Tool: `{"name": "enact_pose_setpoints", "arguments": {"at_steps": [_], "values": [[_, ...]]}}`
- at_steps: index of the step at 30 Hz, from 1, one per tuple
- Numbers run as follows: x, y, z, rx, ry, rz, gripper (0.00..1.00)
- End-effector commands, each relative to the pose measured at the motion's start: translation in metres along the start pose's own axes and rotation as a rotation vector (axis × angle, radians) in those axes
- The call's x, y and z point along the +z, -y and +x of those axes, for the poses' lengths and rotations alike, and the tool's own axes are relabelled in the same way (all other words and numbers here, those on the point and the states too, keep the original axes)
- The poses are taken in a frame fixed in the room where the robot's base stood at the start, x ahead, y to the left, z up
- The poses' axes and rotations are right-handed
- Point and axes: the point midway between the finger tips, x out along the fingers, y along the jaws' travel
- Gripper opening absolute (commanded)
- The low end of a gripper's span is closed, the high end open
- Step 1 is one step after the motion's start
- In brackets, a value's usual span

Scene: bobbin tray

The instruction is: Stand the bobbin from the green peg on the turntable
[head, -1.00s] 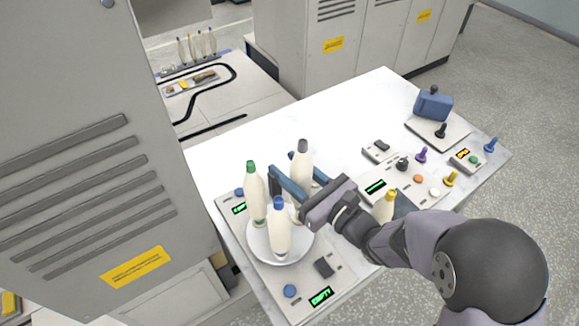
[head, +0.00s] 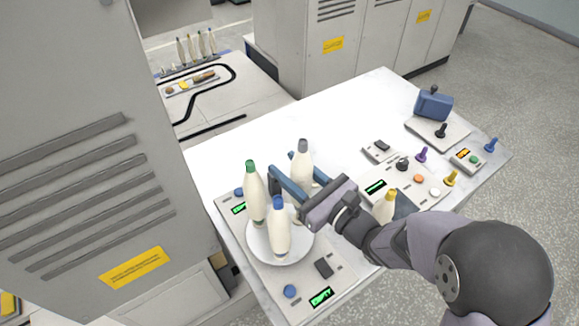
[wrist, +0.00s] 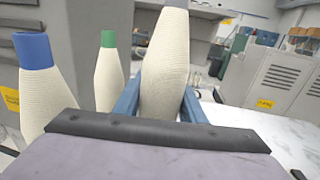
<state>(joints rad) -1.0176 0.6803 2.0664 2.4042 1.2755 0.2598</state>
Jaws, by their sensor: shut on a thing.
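My gripper (head: 293,178) is shut on a cream bobbin with a grey top (head: 302,165), which is upright between the blue fingers. The same grey-topped bobbin fills the middle of the wrist view (wrist: 164,65). The round white turntable (head: 300,250) stands in front. A green-topped bobbin (head: 255,195) and a blue-topped bobbin (head: 280,230) stand upright on it. Both also show left of the fingers in the wrist view. The base of the grey-topped bobbin is hidden, so I cannot tell whether it touches the turntable. I cannot make out a green peg.
A control panel (head: 400,185) with coloured knobs and a blue device (head: 433,105) are at the right. A rack of bobbins (head: 196,50) is far back. The white table's back middle is clear.

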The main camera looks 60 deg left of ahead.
Motion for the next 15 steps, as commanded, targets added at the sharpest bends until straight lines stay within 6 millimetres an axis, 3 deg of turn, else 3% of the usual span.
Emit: {"name": "enact_pose_setpoints", "arguments": {"at_steps": [15], "values": [[-0.011, 0.0, 0.0, 0.0, 0.001, 0.0, 0.12]]}}
